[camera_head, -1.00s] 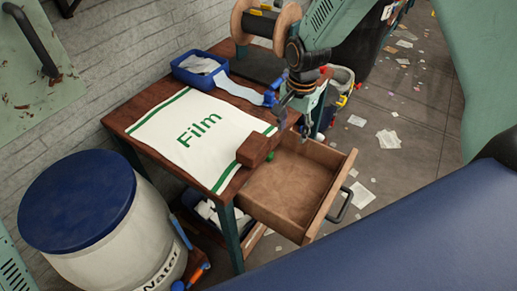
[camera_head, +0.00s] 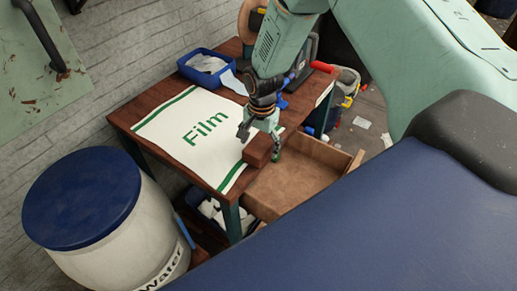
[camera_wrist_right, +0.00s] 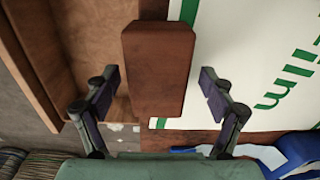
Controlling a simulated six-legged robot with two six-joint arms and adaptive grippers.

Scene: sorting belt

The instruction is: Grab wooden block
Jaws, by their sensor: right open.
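The wooden block (camera_head: 257,151) is a reddish-brown box at the table's edge, next to the open drawer and partly on the white "Film" cloth. My right gripper (camera_head: 260,137) is right at the block in the head view. In the right wrist view the block (camera_wrist_right: 157,66) stands between the two fingers of my open right gripper (camera_wrist_right: 157,94). A gap shows between each finger and the block, so neither finger touches it. My left gripper is not in view.
The wooden table (camera_head: 125,117) carries the white cloth (camera_head: 165,130) and a blue bin (camera_head: 183,66) of pale material. An open drawer (camera_head: 300,178) juts out beside the block. A barrel with a blue lid (camera_head: 80,195) stands at the left.

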